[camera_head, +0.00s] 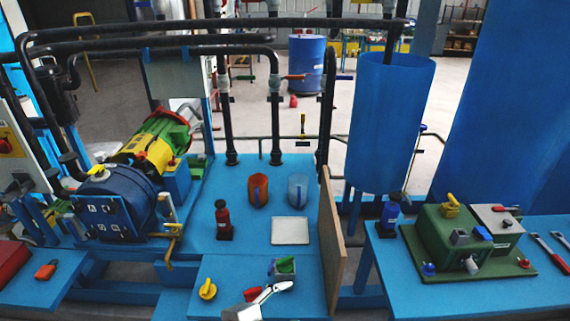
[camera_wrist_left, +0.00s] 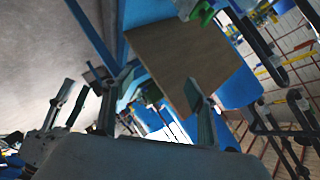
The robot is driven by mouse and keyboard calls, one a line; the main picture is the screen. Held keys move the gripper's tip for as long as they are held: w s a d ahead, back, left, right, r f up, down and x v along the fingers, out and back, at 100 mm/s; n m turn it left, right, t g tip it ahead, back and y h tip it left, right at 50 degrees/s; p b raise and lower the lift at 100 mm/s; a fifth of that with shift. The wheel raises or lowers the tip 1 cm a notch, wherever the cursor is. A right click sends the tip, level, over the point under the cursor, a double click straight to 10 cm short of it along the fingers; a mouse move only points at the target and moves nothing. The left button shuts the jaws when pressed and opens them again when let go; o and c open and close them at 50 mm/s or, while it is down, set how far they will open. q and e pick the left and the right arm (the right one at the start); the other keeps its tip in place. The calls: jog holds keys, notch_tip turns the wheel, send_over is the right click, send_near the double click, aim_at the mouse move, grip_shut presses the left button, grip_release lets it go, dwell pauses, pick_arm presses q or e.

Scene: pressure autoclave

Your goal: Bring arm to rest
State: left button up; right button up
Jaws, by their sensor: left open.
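My left gripper (camera_wrist_left: 158,85) shows in the left wrist view with its two fingers spread wide apart. It is open, with nothing held between the fingers. Beyond the fingers is a flat brown board (camera_wrist_left: 180,58), apart from them as far as I can tell. In the head view neither gripper can be made out clearly. A pale lever-like part (camera_head: 268,293) lies near the bottom centre of that view; I cannot tell whether it belongs to my arm.
The upright brown board (camera_head: 334,235) stands between the blue centre table (camera_head: 250,225) and the right bench. A red bottle (camera_head: 222,220), a red jug (camera_head: 258,190) and a pale tray (camera_head: 290,231) stand on the centre table. Several black pipes (camera_head: 240,50) cross above.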

pick_arm(q)
jog(key=s+a+f+n+y, duration=0.2)
jog(key=s+a+f+n, duration=0.1)
jog(key=a+f+n, duration=0.1)
jog(key=s+a+f+n+t+y, duration=0.1)
jog(key=s+a+f+n, duration=0.3)
jog(key=a, duration=0.5)
jog(key=s+a+f+n+y, duration=0.3)
jog(key=s+a+n, duration=0.1)
jog(key=a+n, duration=0.2)
jog(key=shift+s+a+f+n+t, duration=0.2)
jog(key=shift+a+f+n+t, duration=0.2)
jog(key=shift+a, duration=0.35)
